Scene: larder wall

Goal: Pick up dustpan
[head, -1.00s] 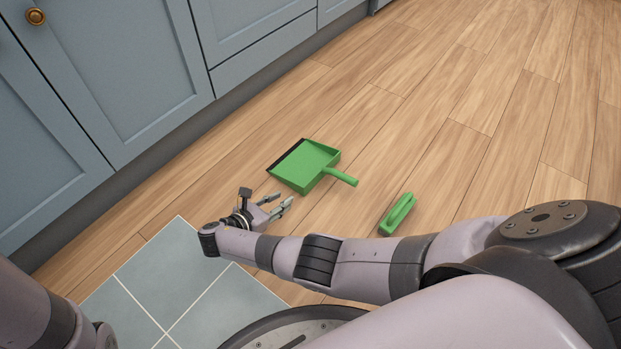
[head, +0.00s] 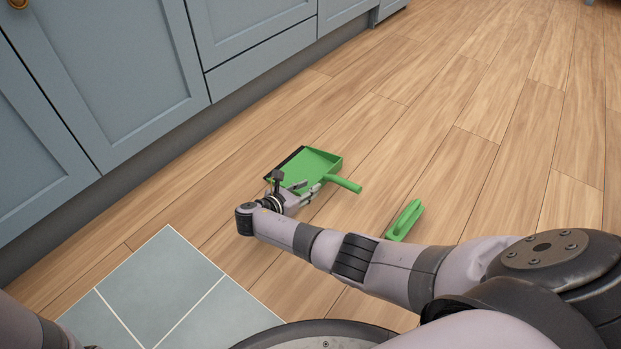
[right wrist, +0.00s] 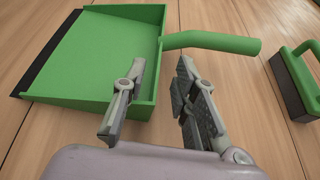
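The green dustpan (head: 313,167) lies on the wooden floor, with a dark lip on its far left edge and its handle (head: 344,184) pointing right. In the right wrist view the dustpan (right wrist: 100,50) fills the upper left, and its handle (right wrist: 212,42) runs right beyond the fingertips. My right gripper (head: 308,189) is at the near side of the dustpan, partly covering it. In the right wrist view the right gripper (right wrist: 160,72) is open with nothing between its fingers. The left finger overlaps the pan's side wall in the picture; I cannot tell whether they touch. My left gripper is not in view.
A green brush (head: 405,220) lies on the floor right of the dustpan; it also shows in the right wrist view (right wrist: 297,80). Blue cabinets (head: 110,80) line the left. Grey tiles (head: 165,285) lie in front. The floor at the upper right is clear.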

